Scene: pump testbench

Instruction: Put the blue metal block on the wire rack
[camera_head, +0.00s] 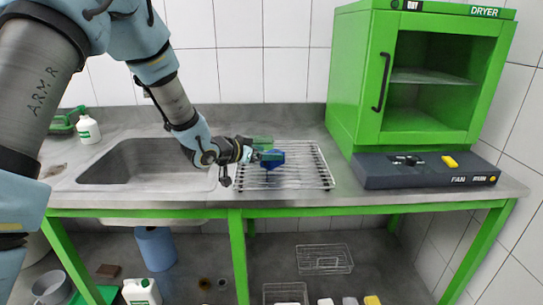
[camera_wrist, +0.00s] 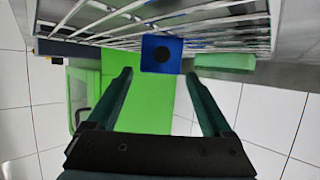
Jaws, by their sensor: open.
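The blue metal block (camera_head: 272,163) is at the wire rack (camera_head: 312,168) on the counter, near the rack's middle. In the wrist view the block (camera_wrist: 161,52) has a dark round hole in its near face, and its edge meets the wires of the rack (camera_wrist: 225,25), seemingly resting on them. My gripper (camera_head: 265,149) reaches in from the left over the rack. In the wrist view its dark green fingers (camera_wrist: 159,73) are open, with a gap on each side of the block. The block lies at or just beyond the fingertips; the exact depth is unclear.
A sink (camera_head: 150,161) lies left of the rack. The green dryer (camera_head: 363,85) stands right of it, behind a dark fan panel (camera_head: 427,178). A tiled wall is behind. In the wrist view a pale green bar (camera_wrist: 224,62) lies beside the rack.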

